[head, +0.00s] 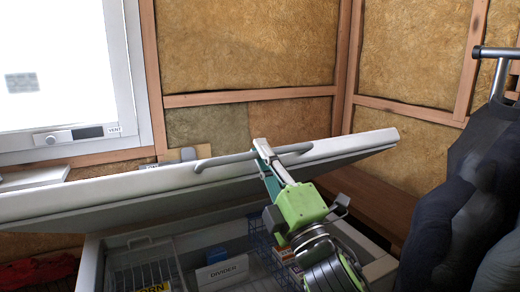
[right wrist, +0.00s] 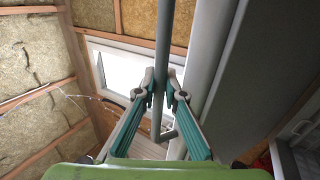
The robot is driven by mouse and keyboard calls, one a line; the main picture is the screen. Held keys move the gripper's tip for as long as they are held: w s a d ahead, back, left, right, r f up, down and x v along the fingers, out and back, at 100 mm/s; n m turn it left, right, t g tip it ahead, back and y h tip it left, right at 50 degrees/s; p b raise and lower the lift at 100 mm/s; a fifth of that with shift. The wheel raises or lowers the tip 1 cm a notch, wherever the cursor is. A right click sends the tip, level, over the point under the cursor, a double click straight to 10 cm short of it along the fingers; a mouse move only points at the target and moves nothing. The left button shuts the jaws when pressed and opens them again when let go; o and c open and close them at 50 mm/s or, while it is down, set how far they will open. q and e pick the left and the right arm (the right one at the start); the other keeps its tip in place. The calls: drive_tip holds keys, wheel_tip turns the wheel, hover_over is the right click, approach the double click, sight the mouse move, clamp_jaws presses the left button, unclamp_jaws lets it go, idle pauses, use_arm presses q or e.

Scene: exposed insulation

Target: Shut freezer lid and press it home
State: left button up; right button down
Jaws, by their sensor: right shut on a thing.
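The white freezer lid (head: 110,192) is raised and tilted above the open freezer body (head: 90,262). Its grey bar handle (head: 228,160) runs along the lid's front edge. My right gripper (head: 264,150) is shut on this handle, with my green wrist below it. In the right wrist view, the two teal-sided fingers (right wrist: 160,94) close around the grey handle (right wrist: 165,45), and the lid (right wrist: 215,60) lies just right of it. My left gripper is not in view. The hinge side of the lid is hidden.
Inside the freezer are a wire basket (head: 145,268), a white box marked DIVIDER (head: 222,273) and a blue basket (head: 262,245). Dark padded material (head: 455,190) hangs close on the right, by a metal rail (head: 497,52). A window (head: 62,70) and insulated walls stand behind.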

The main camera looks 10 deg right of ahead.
drive_tip(key=shift+f, duration=0.1)
drive_tip(key=c, duration=2.1)
unclamp_jaws()
drive_tip(key=shift+w, duration=0.1)
drive_tip(key=shift+c, duration=0.2)
drive_tip(key=v, duration=1.2)
drive_tip(key=shift+c, duration=0.2)
